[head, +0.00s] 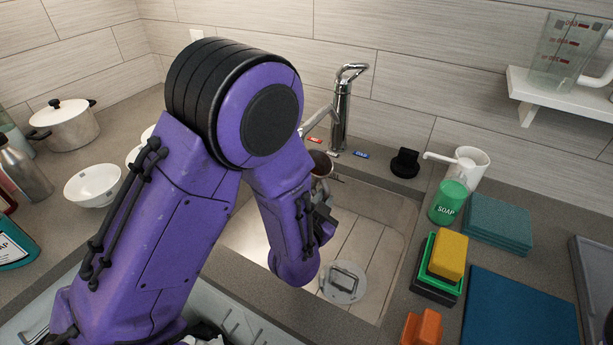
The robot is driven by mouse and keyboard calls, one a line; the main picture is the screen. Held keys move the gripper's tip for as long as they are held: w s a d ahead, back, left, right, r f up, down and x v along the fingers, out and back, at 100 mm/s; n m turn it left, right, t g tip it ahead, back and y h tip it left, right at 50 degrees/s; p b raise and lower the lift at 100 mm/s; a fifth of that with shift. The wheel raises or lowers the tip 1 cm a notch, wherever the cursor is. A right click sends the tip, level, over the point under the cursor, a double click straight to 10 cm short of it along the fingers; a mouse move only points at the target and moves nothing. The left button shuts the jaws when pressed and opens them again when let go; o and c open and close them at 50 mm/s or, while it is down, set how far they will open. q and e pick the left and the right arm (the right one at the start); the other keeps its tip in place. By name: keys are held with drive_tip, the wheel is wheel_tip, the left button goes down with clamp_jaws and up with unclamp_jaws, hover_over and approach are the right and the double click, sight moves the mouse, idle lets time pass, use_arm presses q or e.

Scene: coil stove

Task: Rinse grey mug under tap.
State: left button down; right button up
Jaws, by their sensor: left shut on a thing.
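The grey mug (321,166) is in the sink area, below and in front of the tap, and its inside looks dark brown. My left arm hides much of it. My left gripper (322,208) reaches down over the sink and is shut on the mug; its fingertips are mostly hidden behind my own wrist. The chrome tap (341,115) stands behind the sink (392,235), its spout reaching left and forward above the mug. I cannot tell whether water runs.
A round drain cover (343,283) lies on the sink floor. Right of the sink stand a green soap bottle (448,203), a yellow sponge (448,254) and a blue mat (520,312). White bowls (92,186) and a pot (66,126) stand at left. The sink's right part is clear.

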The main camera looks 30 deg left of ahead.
use_arm(q)
drive_tip(key=shift+a, duration=0.1)
drive_tip(key=shift+s+a, duration=0.35)
drive_tip(key=shift+a, duration=0.1)
drive_tip(key=shift+w+d, duration=0.1)
drive_tip(key=shift+w+d, duration=0.3)
drive_tip(key=shift+d, duration=0.15)
drive_tip(key=shift+s+a, duration=0.4)
drive_tip(key=shift+a, duration=0.15)
